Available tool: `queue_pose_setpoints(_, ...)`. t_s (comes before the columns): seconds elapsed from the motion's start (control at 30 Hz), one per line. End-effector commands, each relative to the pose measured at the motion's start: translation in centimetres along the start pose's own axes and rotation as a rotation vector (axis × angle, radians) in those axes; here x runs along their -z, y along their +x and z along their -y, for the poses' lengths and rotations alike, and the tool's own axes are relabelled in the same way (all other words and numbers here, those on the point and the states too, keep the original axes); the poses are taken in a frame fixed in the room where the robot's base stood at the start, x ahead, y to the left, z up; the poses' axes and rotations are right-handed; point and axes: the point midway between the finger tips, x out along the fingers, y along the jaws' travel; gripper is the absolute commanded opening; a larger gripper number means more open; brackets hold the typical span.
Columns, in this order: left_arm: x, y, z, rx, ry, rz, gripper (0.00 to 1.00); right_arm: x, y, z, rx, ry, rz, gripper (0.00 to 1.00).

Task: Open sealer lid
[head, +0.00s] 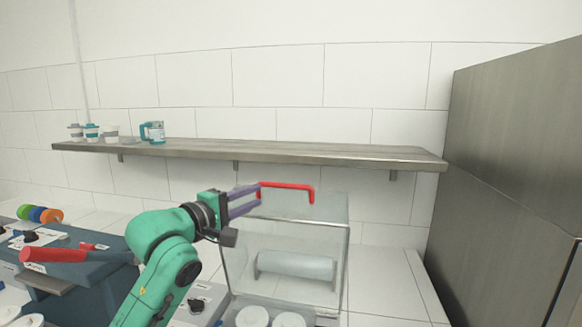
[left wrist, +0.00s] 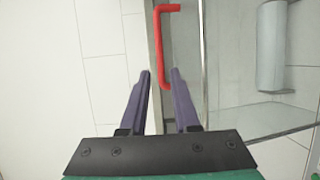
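The sealer (head: 340,268) stands below the shelf with a see-through lid (head: 328,207). A red handle (head: 290,187) sits along the upper part of the lid. My left gripper (head: 259,196) is at the left end of this handle, its purple fingers apart. In the left wrist view, the red handle (left wrist: 164,40) runs away from my left gripper (left wrist: 160,72), and its near end shows between the spread fingertips, with no clear contact. I cannot tell how far the lid is raised. My right gripper is not in view.
A shelf (head: 300,151) above holds several cups and a teal-handled jug (head: 155,132). A steel cabinet (head: 510,150) stands at the right. A blue machine with a red lever (head: 55,255) is at the left. Two white round tops (head: 253,316) stand before the sealer.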

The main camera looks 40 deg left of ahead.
Motion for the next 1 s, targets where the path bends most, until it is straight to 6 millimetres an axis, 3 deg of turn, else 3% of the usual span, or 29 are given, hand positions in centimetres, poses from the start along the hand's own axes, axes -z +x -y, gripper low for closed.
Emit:
queue_pose_setpoints(0.03,-0.1,0.3,-1.4,0.0,-0.008,0.001,0.3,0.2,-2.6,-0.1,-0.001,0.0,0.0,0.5)
queue_pose_setpoints(0.23,-1.2,1.7,-1.5,-0.008,-0.006,0.014,0.3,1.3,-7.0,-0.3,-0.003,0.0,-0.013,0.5)
queue_pose_setpoints(0.27,-1.1,2.7,-1.0,-0.006,-0.001,0.013,0.3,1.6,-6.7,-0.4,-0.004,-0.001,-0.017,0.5)
queue_pose_setpoints(0.6,-1.1,11.3,-0.9,-0.008,0.001,0.011,0.3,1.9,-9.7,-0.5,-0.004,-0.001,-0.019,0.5)
queue_pose_setpoints(0.77,-1.2,12.9,-0.5,-0.007,0.002,0.01,0.3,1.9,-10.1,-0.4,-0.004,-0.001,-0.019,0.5)
queue_pose_setpoints(1.0,-1.2,13.1,-0.3,-0.007,0.002,0.011,0.3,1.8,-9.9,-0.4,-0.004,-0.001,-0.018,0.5)
